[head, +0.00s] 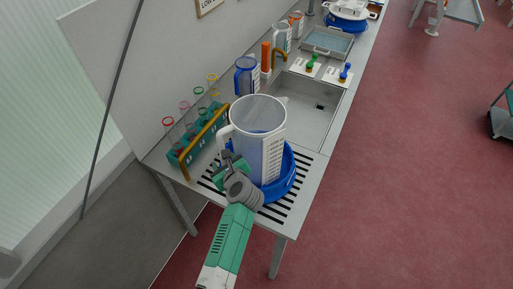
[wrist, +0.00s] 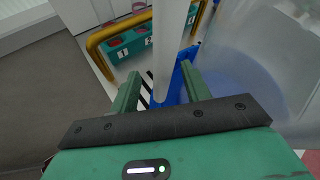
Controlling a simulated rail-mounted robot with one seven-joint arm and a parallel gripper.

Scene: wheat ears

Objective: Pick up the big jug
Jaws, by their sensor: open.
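The big jug (head: 258,125) is clear and grey-white, with a printed white panel. It stands upright in a blue basin (head: 288,184) at the near end of the bench, its handle facing left. My gripper (head: 229,163) is at the handle side. In the wrist view the pale upright bar of the handle (wrist: 168,45) lies between the two green fingers of my gripper (wrist: 160,82), which are apart with gaps beside it. The jug's clear wall (wrist: 260,65) fills the right of that view. The handle's lower end is partly hidden in the head view.
A teal numbered tube rack (head: 205,139) with a yellow handle stands close on the left. A blue-rimmed jug (head: 246,76) and an orange-capped tube (head: 266,57) stand behind. A sink (head: 308,108) lies behind to the right. The slotted bench edge is near.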

